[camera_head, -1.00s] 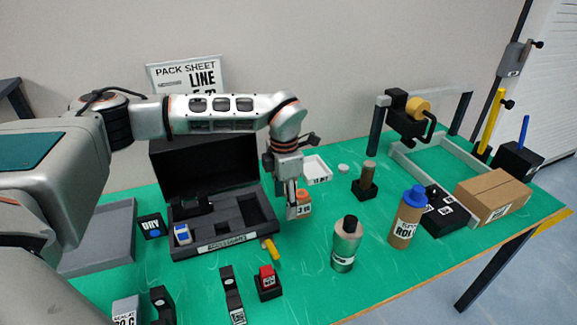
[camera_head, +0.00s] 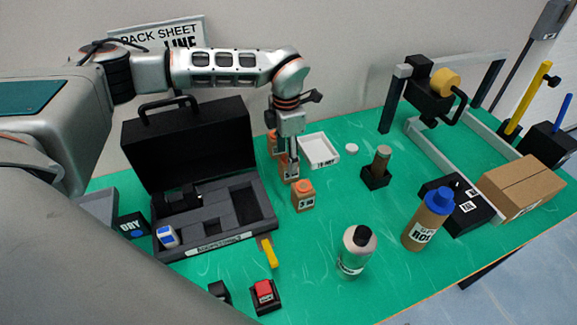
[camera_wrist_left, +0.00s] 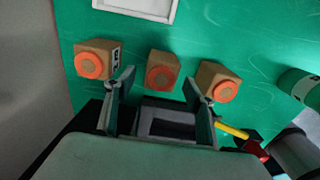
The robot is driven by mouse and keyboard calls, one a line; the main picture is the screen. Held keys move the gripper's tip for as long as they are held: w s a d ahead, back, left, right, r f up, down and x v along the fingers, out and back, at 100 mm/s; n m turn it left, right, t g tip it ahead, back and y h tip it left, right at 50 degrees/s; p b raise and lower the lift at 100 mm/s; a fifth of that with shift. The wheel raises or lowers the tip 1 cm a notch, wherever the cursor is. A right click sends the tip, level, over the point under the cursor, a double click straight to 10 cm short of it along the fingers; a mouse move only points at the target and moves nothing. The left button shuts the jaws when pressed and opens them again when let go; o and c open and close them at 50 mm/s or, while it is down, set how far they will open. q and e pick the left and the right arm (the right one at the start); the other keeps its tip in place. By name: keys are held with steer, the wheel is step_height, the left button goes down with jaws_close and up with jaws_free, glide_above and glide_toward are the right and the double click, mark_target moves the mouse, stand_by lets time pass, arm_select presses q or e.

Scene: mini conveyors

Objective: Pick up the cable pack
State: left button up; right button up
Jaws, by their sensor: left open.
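Three small brown boxes with round orange tops stand in a row beside the open case; I cannot tell which of them is the cable pack. In the head view they are the far box (camera_head: 271,142), the middle box (camera_head: 283,170), partly hidden by my gripper, and the near box (camera_head: 303,197). My left gripper (camera_head: 289,176) points down at the middle box. In the left wrist view, the open fingers (camera_wrist_left: 158,84) are spread with the middle box (camera_wrist_left: 163,70) showing between and beyond their tips. The other two boxes lie outside the fingers. My right gripper is not in view.
The open black case (camera_head: 215,235) stands left of the boxes, its lid upright. A white tray (camera_head: 320,149) lies behind them. Green table is free between.

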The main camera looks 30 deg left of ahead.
arm_select(q)
steer(key=f, duration=0.5)
steer(key=shift+w+d+p, duration=0.15)
steer(key=shift+d+p, duration=0.05)
steer(key=shift+p, duration=0.1)
steer(key=shift+r, duration=0.1)
steer(key=c, duration=1.3)
steer(key=shift+r, duration=0.1)
